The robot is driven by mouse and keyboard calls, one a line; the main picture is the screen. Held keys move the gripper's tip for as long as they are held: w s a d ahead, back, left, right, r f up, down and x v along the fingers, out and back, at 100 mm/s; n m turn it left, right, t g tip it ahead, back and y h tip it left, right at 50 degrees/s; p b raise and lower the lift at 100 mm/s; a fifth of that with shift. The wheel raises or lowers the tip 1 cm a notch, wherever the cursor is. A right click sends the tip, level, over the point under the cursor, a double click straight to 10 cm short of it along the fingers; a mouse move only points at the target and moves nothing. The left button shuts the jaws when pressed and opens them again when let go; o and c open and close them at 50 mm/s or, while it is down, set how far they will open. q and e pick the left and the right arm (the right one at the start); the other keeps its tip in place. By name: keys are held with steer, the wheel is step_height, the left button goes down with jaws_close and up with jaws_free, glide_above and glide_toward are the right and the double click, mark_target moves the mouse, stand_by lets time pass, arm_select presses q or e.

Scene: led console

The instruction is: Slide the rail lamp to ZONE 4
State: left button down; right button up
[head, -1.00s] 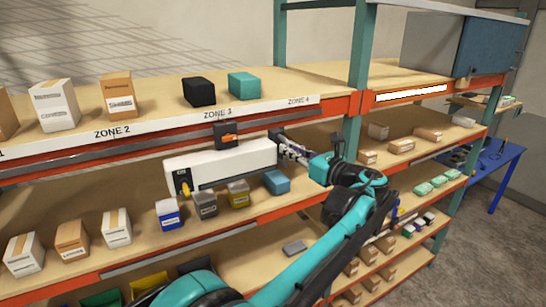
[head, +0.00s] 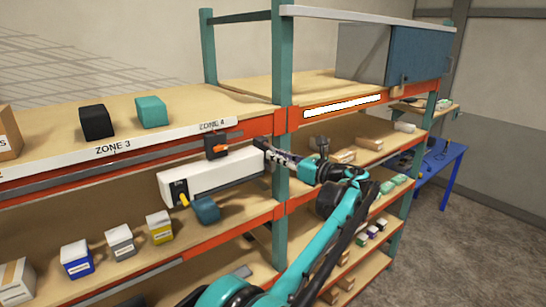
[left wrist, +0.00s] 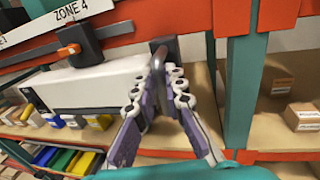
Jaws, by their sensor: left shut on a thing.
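The rail lamp (head: 215,174) is a long white box hanging under the upper shelf's front edge. Its black carriage (head: 216,146) with an orange lever sits directly below the ZONE 4 label (head: 212,126). In the left wrist view, the lamp (left wrist: 95,84) extends left and its carriage (left wrist: 80,44) is just below the ZONE 4 label (left wrist: 77,9). My left gripper (head: 266,150) is at the lamp's right end, beside the teal post. The left wrist view shows its fingers (left wrist: 165,80) closed around a grey handle (left wrist: 161,56). My right gripper is out of view.
The teal upright post (head: 282,110) stands right by the lamp's right end. A blue table (head: 440,170) stands at the right, beside open floor.

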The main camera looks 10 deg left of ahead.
arm_select(q)
steer(key=shift+r, duration=0.1)
steer(key=shift+d, duration=0.1)
steer(key=c, duration=1.8)
jaws_free()
steer(key=shift+o, duration=1.1)
steer(key=shift+w, duration=0.15)
steer(key=v, duration=1.2)
steer(key=shift+d, duration=0.15)
steer(key=shift+w, duration=0.1)
